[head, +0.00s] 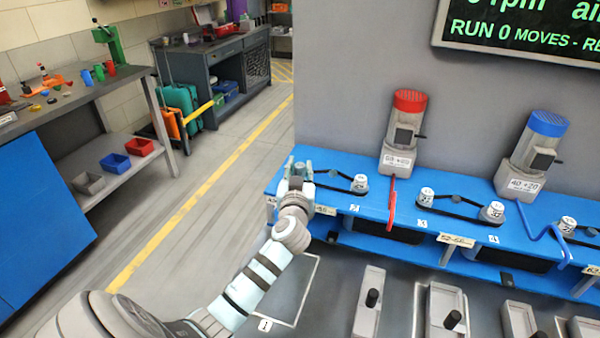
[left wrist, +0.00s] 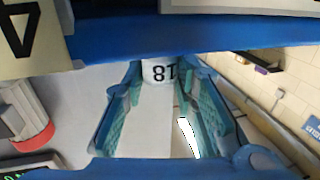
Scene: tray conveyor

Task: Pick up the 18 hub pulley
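The white hub pulley marked 18 (left wrist: 158,72) shows upside down in the left wrist view, between and near the fingertips of my left gripper (left wrist: 160,80). The fingers stand apart on either side of it. I cannot tell whether they touch it. In the head view my left gripper (head: 298,172) is at the left end of the blue bench (head: 330,197), and it hides the 18 pulley there. My right gripper is not in view.
White pulleys (head: 360,182) with dark belts stand along the bench to the right. A red-topped motor (head: 404,128) and a blue-topped motor (head: 540,150) rise behind them.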

